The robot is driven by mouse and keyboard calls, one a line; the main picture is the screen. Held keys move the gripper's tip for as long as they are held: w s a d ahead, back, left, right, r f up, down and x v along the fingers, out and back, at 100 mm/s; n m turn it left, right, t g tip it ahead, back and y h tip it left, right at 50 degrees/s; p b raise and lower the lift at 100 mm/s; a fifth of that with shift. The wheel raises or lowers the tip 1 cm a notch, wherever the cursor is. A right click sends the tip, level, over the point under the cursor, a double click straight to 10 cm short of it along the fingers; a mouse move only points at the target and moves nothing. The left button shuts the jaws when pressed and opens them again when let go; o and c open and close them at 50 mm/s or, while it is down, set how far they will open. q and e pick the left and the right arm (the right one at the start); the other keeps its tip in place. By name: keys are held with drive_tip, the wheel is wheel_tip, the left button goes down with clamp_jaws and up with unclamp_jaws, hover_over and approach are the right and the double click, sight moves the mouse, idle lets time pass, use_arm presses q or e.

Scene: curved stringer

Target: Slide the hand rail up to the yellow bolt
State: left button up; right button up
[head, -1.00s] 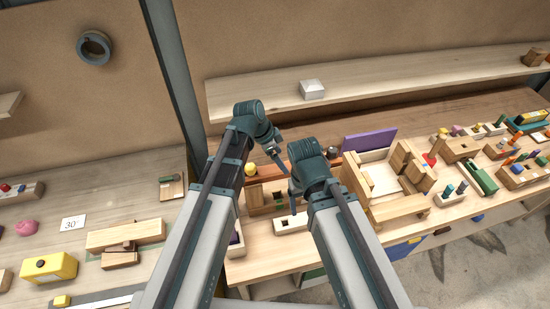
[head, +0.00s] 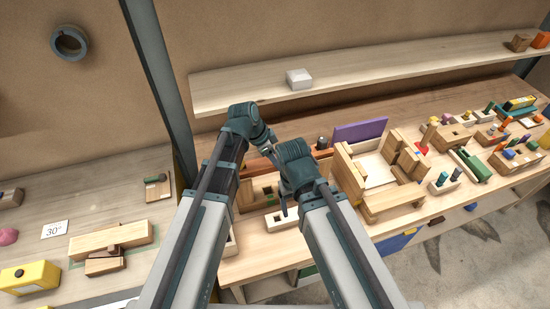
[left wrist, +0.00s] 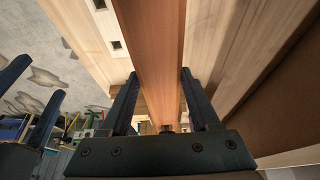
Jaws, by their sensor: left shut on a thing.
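The hand rail (head: 262,178) is a long reddish-brown wooden bar at the back of the workbench, partly hidden by my arms. In the left wrist view the rail (left wrist: 155,60) runs lengthwise between the two fingers of my left gripper (left wrist: 158,95). My left gripper (head: 268,154) is shut on the rail. My right gripper (head: 284,208) hangs in front of the rail, above a pale block with square holes (head: 275,221). Its two dark fingers (left wrist: 38,95) stand apart at the left of the left wrist view, with nothing seen between them. The yellow bolt is hidden, apparently behind my left arm.
A dark knob (head: 322,143) stands near the rail's right part. A purple board (head: 360,131) and a wooden box assembly (head: 395,205) stand to the right. A shelf (head: 390,78) with a white block (head: 299,78) runs behind. A second table (head: 85,212) is at the left.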

use_arm(q)
clamp_jaws()
drive_tip(key=shift+a, duration=0.2)
drive_tip(key=shift+s+a, duration=0.2)
drive_tip(key=shift+a, duration=0.35)
drive_tip(key=o, duration=0.9)
unclamp_jaws()
